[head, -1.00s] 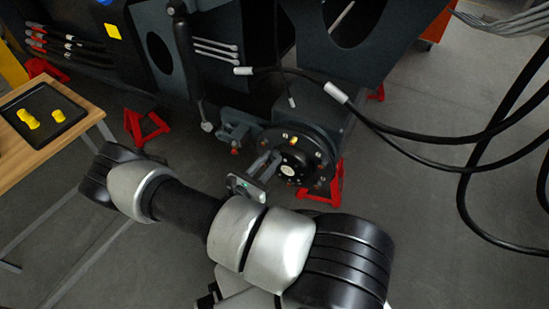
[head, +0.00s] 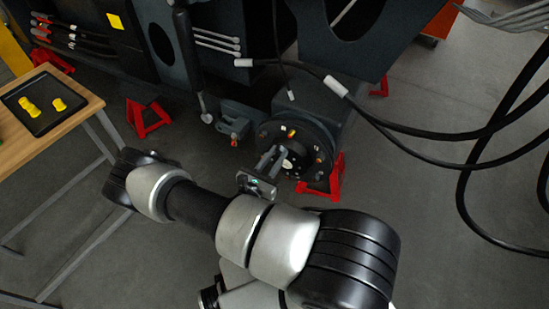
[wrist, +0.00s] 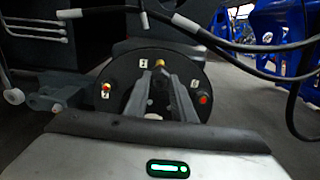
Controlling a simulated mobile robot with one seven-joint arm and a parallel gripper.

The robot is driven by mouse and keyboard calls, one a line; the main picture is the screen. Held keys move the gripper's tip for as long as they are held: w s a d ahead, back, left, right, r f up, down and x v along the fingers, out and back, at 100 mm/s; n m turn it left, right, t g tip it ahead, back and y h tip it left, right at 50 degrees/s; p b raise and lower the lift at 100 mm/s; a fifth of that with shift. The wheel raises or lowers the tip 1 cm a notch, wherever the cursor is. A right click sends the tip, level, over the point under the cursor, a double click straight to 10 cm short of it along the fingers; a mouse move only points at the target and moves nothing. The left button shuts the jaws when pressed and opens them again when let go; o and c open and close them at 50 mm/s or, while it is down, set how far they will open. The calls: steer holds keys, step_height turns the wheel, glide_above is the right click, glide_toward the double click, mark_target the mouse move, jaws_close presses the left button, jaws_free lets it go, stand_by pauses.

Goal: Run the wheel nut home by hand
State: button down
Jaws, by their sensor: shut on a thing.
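The wheel hub (head: 301,145) is a dark round flange with several studs, some with red or orange ends. It also shows in the wrist view (wrist: 118,75) with small white labels near the studs. My gripper (head: 279,155) reaches in front of the hub face. In the wrist view its two grey fingers (wrist: 160,72) converge at the upper part of the hub. A small brass-coloured piece, apparently the wheel nut (wrist: 161,65), shows at the fingertips, and they are shut on it. The fingers partly hide it, so its seating against the hub cannot be told.
Black hoses (head: 400,133) with white sleeves hang to the right of the hub. Red stands (head: 148,118) are on the floor under the chassis. A wooden table (head: 82,105) with a black tray (head: 45,120) holding yellow pieces is at the left.

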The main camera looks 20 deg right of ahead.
mark_target(290, 136)
steer(key=shift+x, duration=2.35)
steer(key=shift+b+x, duration=0.4)
steer(key=shift+x, duration=1.15)
steer(key=shift+s+a, duration=0.1)
steer(key=shift+a, duration=0.05)
